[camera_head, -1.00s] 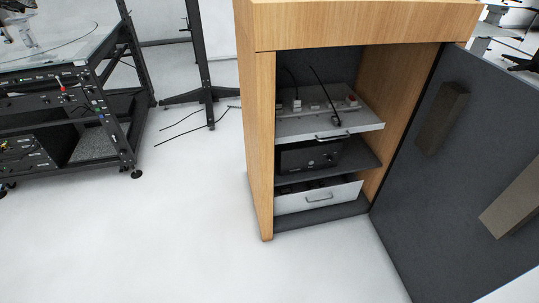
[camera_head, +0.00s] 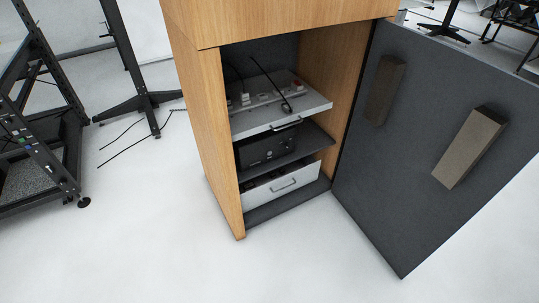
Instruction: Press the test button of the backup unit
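A wooden cabinet (camera_head: 207,130) stands open in the middle of the head view. Inside it, a black unit (camera_head: 268,149) with knobs or buttons on its front sits on the middle shelf, which looks like the backup unit. Its separate buttons are too small to tell apart. Above it is a light grey pulled-out tray (camera_head: 290,116) with a handle, small devices and cables on top. Below it is a white drawer (camera_head: 283,186) with a handle, slightly out. My gripper is not in view.
The dark cabinet door (camera_head: 400,190) is swung wide open to the right, with two blocks on its inner face. A black equipment rack (camera_head: 45,150) and a black stand (camera_head: 130,104) are at the left. The white floor (camera_head: 150,240) in front is clear.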

